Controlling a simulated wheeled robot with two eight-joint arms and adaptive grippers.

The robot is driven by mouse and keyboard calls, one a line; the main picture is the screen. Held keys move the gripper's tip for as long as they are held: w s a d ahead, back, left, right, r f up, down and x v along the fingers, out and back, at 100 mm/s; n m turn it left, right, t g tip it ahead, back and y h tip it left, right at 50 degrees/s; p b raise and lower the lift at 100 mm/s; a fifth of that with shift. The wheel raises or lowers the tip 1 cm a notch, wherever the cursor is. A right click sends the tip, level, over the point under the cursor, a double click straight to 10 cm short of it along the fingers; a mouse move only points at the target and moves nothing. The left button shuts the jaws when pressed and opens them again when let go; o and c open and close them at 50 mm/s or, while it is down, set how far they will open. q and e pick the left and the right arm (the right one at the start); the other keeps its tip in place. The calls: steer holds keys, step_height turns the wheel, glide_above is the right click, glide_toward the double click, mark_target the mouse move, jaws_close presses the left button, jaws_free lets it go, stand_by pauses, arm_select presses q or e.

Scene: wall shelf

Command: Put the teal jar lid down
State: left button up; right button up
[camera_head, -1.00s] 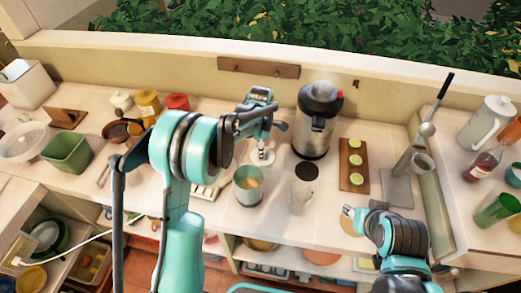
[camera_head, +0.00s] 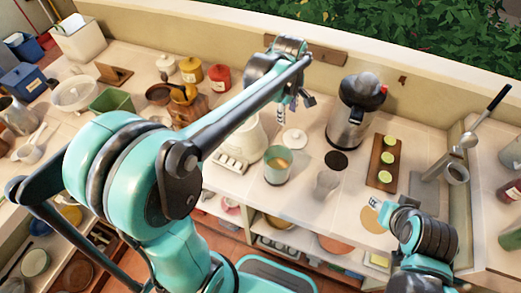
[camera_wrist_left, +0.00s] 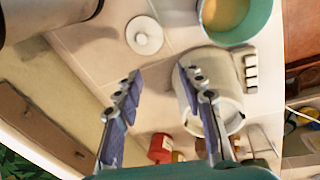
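A round white lid with a small knob (camera_head: 295,139) lies on the counter just behind an uncovered teal jar (camera_head: 278,165) with yellowish contents. I take it as the teal jar's lid. In the left wrist view the lid (camera_wrist_left: 144,35) lies flat, clear of both fingers, with the teal jar (camera_wrist_left: 232,18) beside it. My left gripper (camera_head: 290,100) hangs above and behind the lid, near the wall. Its fingers (camera_wrist_left: 158,88) are spread with nothing between them. My right gripper (camera_head: 374,205) is low at the right near the counter's front; its finger gap is too small to judge.
A white appliance (camera_head: 240,152) stands left of the jar, under my left forearm. A steel dispenser (camera_head: 352,115) stands to the right. A board with green slices (camera_head: 384,165) and a dark disc (camera_head: 336,160) are nearby. Red and yellow canisters (camera_head: 220,77) stand at the back left.

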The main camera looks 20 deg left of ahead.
arm_select(q)
steer(key=s+a+m+t, duration=0.1)
steer(key=s+m+t, duration=0.1)
steer(key=s+m, duration=0.5)
steer(key=s+a+f+m+t, duration=0.1)
steer(key=s+m+t, duration=0.2)
steer(key=s+m, duration=0.5)
steer(key=s, duration=0.3)
steer(key=shift+s+a, duration=0.4)
steer(key=shift+s+f, duration=0.1)
steer(key=shift+f, duration=0.05)
arm_select(e)
steer(key=shift+s, duration=0.15)
